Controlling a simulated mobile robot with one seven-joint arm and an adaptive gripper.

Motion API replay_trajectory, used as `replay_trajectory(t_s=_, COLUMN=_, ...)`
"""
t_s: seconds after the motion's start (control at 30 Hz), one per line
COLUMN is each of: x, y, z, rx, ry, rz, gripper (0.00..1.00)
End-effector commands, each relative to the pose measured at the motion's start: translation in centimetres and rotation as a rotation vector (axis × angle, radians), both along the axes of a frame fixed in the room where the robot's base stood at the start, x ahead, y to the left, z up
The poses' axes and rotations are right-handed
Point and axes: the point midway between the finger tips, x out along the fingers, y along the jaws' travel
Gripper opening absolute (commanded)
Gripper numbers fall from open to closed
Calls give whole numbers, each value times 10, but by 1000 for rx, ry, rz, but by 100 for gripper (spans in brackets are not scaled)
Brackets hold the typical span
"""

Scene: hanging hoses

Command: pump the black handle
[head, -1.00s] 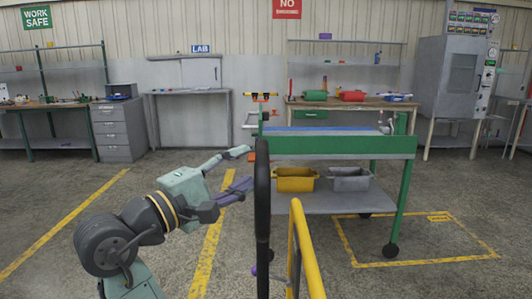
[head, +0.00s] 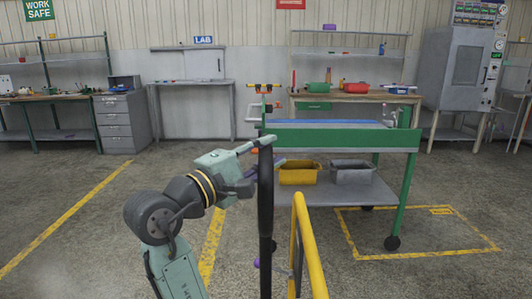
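The black handle (head: 265,215) is a long upright bar in the middle of the head view, beside a yellow rail. My gripper (head: 275,150) is at its upper end, coming from the left. The teal finger reaches across near the handle's top. The purple finger passes behind the handle, and its tip shows just to the right. The fingers are apart, with the handle's upper part by them. I cannot tell whether either finger touches the handle.
The yellow rail (head: 311,250) stands just right of the handle. Behind it is a green cart (head: 340,138) with a yellow bin (head: 299,173) and a grey bin (head: 350,174) on its lower shelf. The floor at left is clear.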

Motion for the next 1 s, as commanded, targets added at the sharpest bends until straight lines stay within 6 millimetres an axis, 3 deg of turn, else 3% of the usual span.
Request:
replay_trajectory(t_s=0.37, x=0, y=0, z=0, rx=0, ry=0, rz=0, gripper=0)
replay_trajectory(t_s=1.0, x=0, y=4, z=0, rx=-7, ry=-1, rz=1, gripper=0)
